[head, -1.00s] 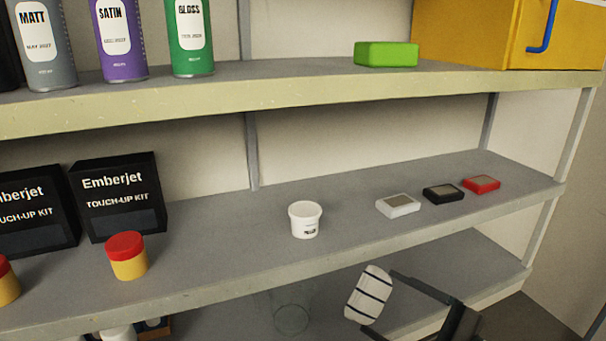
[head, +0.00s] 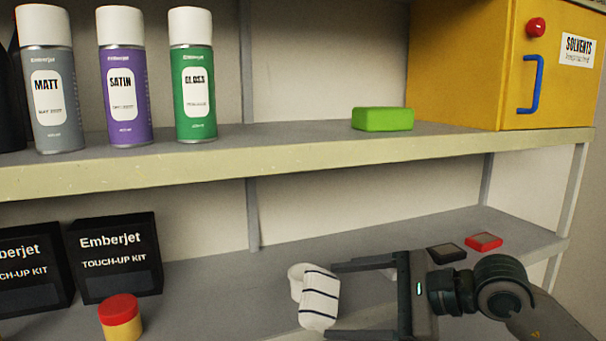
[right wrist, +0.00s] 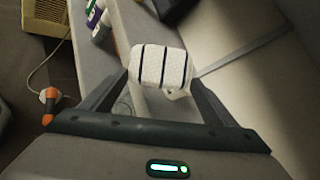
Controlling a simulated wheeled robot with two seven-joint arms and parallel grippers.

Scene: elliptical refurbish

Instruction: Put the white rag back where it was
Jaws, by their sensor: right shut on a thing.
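The white rag (head: 319,298), a folded bundle with dark stripes, is held between the two fingers of my right gripper (head: 332,300). The gripper is shut on it, in front of the middle shelf (head: 220,285). The rag (right wrist: 160,66) also shows between the fingertips of the right gripper (right wrist: 160,80) in the right wrist view. My left gripper is not in view.
The upper shelf (head: 280,160) holds several spray cans, a green block (head: 383,119) and a yellow solvents cabinet (head: 460,60). The upper shelf is bare between the green can (head: 193,80) and the block. Black touch-up kit boxes (head: 117,257) stand at left on the middle shelf.

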